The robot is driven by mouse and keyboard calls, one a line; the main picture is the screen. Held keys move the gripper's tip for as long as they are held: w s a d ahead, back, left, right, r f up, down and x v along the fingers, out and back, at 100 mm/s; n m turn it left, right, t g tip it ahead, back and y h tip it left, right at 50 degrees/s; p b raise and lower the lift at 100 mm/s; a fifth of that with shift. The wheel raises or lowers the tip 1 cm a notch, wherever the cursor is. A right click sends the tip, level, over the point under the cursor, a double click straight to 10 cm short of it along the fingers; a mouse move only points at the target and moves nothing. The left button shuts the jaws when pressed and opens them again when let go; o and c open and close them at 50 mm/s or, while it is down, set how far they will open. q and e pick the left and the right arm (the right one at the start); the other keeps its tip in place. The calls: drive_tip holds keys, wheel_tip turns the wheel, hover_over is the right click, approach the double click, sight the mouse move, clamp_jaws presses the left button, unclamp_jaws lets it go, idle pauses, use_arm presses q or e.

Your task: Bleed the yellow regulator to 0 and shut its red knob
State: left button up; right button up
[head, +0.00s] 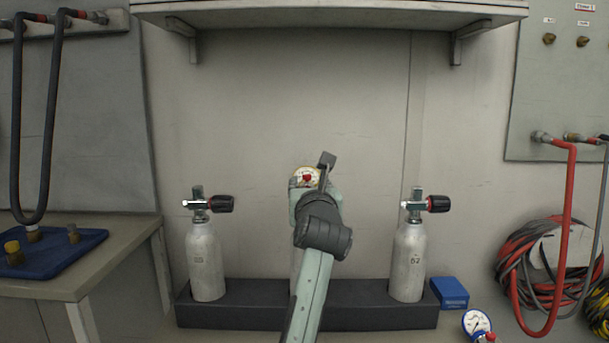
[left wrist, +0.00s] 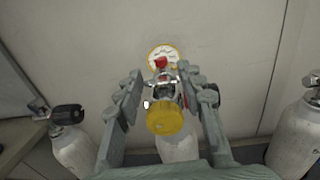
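The yellow regulator shows in the head view as a yellow-rimmed gauge (head: 306,172) with a red spot at its middle, partly hidden by my left gripper (head: 322,180). In the left wrist view the gauge (left wrist: 165,54) is beyond the fingertips, with the red knob (left wrist: 160,63) in front of its face. A large yellow knob (left wrist: 165,117) and metal fittings lie between the fingers of my left gripper (left wrist: 165,85). The fingers are spread, with a visible gap on both sides. The needle reading is too small to tell. The middle cylinder (left wrist: 179,146) stands below. My right gripper is out of view.
Two grey cylinders (head: 206,262) (head: 408,262) with black-knobbed valves flank the middle one in a dark rack (head: 240,316). A blue-rimmed gauge (head: 476,323) and blue box (head: 450,292) are at right. A shelf (head: 330,14) overhangs above.

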sight(307, 176)
use_arm(q)
drive_tip(key=w, duration=0.6)
drive_tip(key=shift+w+a+p, duration=0.2)
drive_tip(key=shift+w+p, duration=0.1)
drive_tip(key=shift+w, duration=0.1)
drive_tip(key=shift+c, duration=0.3)
clamp_jaws()
